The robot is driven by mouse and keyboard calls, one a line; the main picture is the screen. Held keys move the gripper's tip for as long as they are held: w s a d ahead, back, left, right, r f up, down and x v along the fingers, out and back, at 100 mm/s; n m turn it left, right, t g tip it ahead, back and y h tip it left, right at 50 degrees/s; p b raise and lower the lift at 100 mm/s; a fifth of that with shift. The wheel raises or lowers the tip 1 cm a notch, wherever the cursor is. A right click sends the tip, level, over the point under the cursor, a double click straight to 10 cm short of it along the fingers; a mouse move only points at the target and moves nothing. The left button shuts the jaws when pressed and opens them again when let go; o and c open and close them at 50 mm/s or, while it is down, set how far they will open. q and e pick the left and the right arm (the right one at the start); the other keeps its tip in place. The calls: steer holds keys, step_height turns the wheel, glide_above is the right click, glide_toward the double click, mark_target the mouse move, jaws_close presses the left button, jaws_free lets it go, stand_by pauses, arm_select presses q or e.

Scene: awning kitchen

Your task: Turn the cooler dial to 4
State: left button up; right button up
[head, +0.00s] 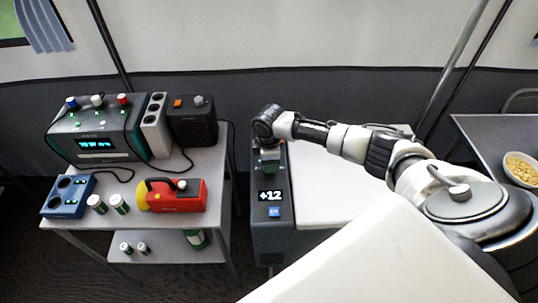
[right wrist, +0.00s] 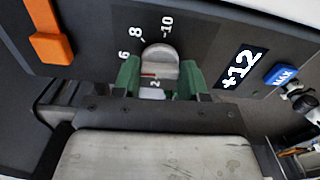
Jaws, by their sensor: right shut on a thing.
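The cooler (head: 271,242) is a dark grey box beside the white counter, with a display (head: 270,196) reading +12. The display also shows in the right wrist view (right wrist: 239,69). My right gripper (right wrist: 160,75) is shut on the dial, one green finger on each side. In the head view my right gripper (head: 269,168) reaches down over the cooler's panel, and the dial is mostly hidden. My left gripper is not in view.
A blue MAX button (head: 274,211) is below the display. An orange switch (right wrist: 48,32) sits on the panel left of the dial. A cart (head: 219,185) at left holds a power station (head: 95,130), a blue charger (head: 68,196) and a red-yellow flashlight (head: 178,195).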

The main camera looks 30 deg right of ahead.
steer(key=n+p, duration=0.1)
steer(key=n, duration=0.2)
steer(key=shift+n, duration=0.4)
steer(key=n, duration=0.4)
steer(key=shift+p, duration=0.35)
steer(key=shift+a+n, duration=0.1)
steer(key=shift+n, duration=0.2)
steer(key=o, duration=0.9)
steer(key=shift+r, duration=0.1)
step_height(320, 180, up, 11)
steer(key=shift+f, duration=0.15)
